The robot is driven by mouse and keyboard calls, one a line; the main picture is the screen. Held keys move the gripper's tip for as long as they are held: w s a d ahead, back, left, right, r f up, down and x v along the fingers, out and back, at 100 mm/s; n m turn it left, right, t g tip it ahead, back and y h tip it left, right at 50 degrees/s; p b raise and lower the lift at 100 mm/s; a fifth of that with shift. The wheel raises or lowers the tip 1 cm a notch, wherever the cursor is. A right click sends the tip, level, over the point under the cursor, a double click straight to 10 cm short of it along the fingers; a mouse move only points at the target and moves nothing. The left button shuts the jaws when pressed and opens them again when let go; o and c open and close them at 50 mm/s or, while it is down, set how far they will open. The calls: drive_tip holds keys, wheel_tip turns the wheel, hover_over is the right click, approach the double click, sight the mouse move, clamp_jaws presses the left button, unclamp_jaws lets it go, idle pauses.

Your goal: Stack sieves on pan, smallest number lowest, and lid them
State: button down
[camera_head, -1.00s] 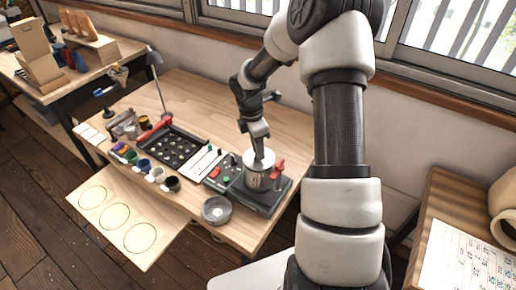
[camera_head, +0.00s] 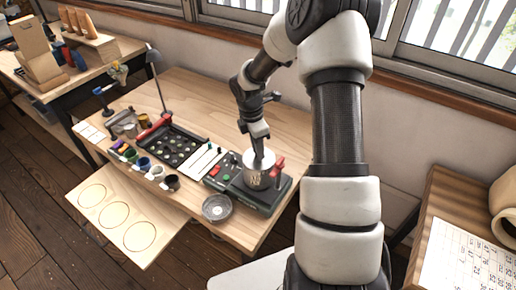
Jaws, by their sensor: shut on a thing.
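A silver sieve stack (camera_head: 255,179) stands upright on a dark green machine base (camera_head: 268,204) near the table's right end. A pale round lid (camera_head: 266,163) is at the top of the stack. My gripper (camera_head: 260,155) is directly over it and shut on the lid, with the fingers partly hidden by my wrist. Whether the lid is fully seated cannot be told. The sieve numbers and the pan under them cannot be made out. A round grey metal dish (camera_head: 217,208) lies apart at the table's front edge.
A pale board (camera_head: 165,217) with three empty circle outlines juts from the table front. Several small cups (camera_head: 156,173), a dark tray with dots (camera_head: 170,148), white strips (camera_head: 204,160) and a lamp (camera_head: 158,90) stand left of the machine. Red clamp-like parts (camera_head: 279,167) rise beside the stack.

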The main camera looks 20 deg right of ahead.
drive_tip(key=c, duration=1.9)
unclamp_jaws()
drive_tip(key=shift+a+r+p, duration=0.2)
drive_tip(key=shift+r+p, duration=0.85)
drive_tip(key=shift+r, duration=0.4)
drive_tip(key=shift+a+r+p, duration=0.15)
drive_tip(key=shift+r+p, duration=0.85)
drive_tip(key=shift+r, duration=0.4)
wheel_tip(320, 180, up, 5)
hover_over(254, 159)
drive_tip(key=shift+s+r, duration=0.1)
